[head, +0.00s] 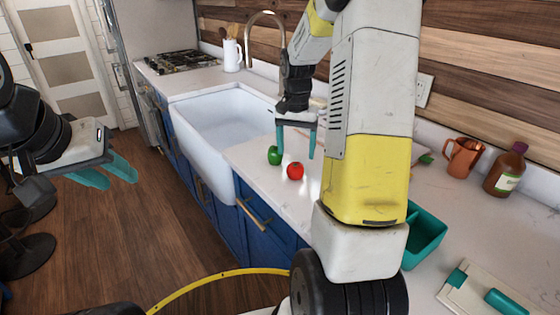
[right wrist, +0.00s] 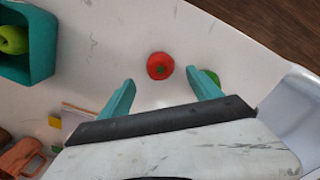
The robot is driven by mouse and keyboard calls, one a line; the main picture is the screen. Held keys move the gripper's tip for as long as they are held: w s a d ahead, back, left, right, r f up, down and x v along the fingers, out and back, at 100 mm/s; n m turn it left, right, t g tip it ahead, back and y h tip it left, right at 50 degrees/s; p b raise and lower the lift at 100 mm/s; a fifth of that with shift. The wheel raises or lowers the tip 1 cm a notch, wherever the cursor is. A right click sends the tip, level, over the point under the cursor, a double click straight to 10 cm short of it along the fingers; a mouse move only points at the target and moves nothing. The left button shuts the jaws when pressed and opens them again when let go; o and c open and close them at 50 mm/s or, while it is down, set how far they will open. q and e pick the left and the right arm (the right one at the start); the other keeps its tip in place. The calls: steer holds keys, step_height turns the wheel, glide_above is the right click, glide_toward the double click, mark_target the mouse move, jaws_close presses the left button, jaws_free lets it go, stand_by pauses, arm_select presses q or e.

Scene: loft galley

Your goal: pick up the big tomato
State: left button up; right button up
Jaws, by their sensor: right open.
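A red tomato (head: 295,170) sits on the pale counter near its front edge, right of the sink. It is the only tomato I can make out, and it also shows in the right wrist view (right wrist: 160,66). My right gripper (head: 296,150) is open and empty above the counter, fingers pointing down, just behind the tomato in the head view. In the right wrist view the tomato lies just beyond the gap between the fingertips, apart from both. My left gripper (head: 120,182) is open and empty over the floor at the left.
A green round item (head: 275,155) lies close left of the tomato, partly behind a finger in the right wrist view. The white sink (head: 215,125) is to the left. A teal container (head: 428,232), copper mug (head: 463,158) and brown bottle (head: 507,170) stand to the right.

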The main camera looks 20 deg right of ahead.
mark_target(295, 164)
step_height(295, 164, down, 7)
steer(key=shift+f, duration=0.2)
steer(key=shift+c, duration=0.4)
steer(key=c, duration=1.4)
